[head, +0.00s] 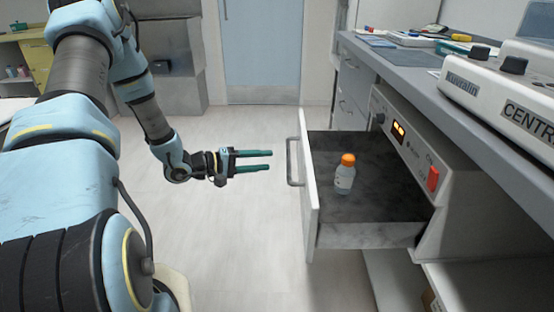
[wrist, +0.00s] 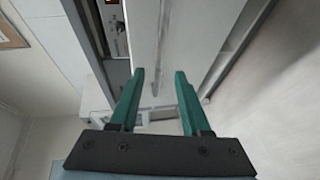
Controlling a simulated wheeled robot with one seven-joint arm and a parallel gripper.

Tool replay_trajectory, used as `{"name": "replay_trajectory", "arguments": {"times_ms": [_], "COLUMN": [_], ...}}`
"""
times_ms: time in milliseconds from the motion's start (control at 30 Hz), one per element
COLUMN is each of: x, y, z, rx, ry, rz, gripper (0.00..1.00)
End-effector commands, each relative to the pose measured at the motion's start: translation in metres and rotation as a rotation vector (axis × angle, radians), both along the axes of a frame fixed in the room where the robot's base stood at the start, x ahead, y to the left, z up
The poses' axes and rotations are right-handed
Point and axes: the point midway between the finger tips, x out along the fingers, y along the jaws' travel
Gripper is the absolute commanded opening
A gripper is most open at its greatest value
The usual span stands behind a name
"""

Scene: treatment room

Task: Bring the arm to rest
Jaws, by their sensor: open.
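My gripper (head: 270,160) is open and empty in the head view. Its two teal fingers point right toward the front of an open drawer (head: 309,190), with a gap between them and the drawer handle (head: 292,162). In the wrist view the fingers of my gripper (wrist: 158,85) are apart with nothing between them. My arm reaches forward from the left and is bent, with the gripper held above the floor. A small bottle (head: 344,178) with an orange cap stands upright inside the open drawer.
A counter (head: 420,75) runs along the right, with a white centrifuge (head: 500,95) on it. The drawer juts out below a panel with a lit orange display and a red switch (head: 433,179). A blue door (head: 263,45) is at the back. The floor (head: 240,240) left of the drawer is clear.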

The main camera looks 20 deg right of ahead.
Motion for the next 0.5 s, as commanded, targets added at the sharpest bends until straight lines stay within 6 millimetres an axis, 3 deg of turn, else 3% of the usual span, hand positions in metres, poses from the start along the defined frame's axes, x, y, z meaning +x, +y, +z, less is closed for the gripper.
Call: {"name": "replay_trajectory", "arguments": {"times_ms": [200, 500], "x": [-0.001, -0.001], "y": [0.018, 0.020], "z": [0.003, 0.004], "rx": [0.000, 0.000], "ry": [0.000, -0.001], "rz": [0.000, -0.001], "gripper": [0.47, 0.47]}}
